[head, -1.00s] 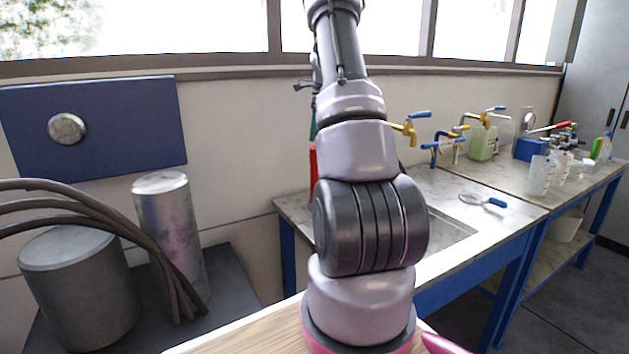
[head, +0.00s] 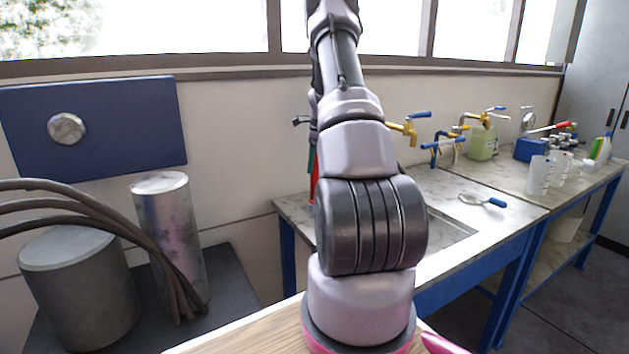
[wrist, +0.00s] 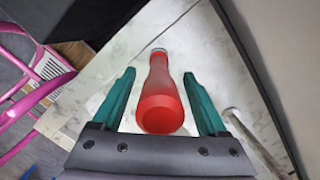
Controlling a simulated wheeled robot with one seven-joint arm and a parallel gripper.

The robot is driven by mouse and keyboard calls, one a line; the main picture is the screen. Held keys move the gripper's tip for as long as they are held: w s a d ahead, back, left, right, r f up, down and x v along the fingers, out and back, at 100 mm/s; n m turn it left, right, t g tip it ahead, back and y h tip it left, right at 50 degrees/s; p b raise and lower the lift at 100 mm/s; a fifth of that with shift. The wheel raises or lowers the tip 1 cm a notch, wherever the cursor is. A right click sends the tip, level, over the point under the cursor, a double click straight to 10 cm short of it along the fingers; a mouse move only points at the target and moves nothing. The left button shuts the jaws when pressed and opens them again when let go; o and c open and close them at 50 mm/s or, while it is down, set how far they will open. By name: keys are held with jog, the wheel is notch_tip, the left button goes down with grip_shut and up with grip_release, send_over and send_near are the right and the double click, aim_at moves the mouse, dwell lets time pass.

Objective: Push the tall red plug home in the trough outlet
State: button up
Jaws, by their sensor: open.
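The tall red plug (wrist: 160,95) lies between the two teal fingers of my open gripper (wrist: 158,74) in the wrist view, with a gap on each side. Its wide end faces the camera and its narrower far end has a small grey ring over the pale marble top. I cannot tell whether that ring is the outlet or how deep the plug sits. In the head view only a red sliver of the plug (head: 314,190) shows beside my arm, with a teal finger just above it. The trough (head: 452,229) is partly hidden by my arm, and its outlet is not clearly seen.
The marble counter (head: 425,182) carries brass taps (head: 410,130), a blue-handled tool (head: 484,200), a green jug (head: 483,143) and several clear beakers. The wall stands close behind. Metal cylinders (head: 172,230) and dark hoses are at the left.

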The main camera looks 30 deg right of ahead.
grip_shut()
dwell(1.4)
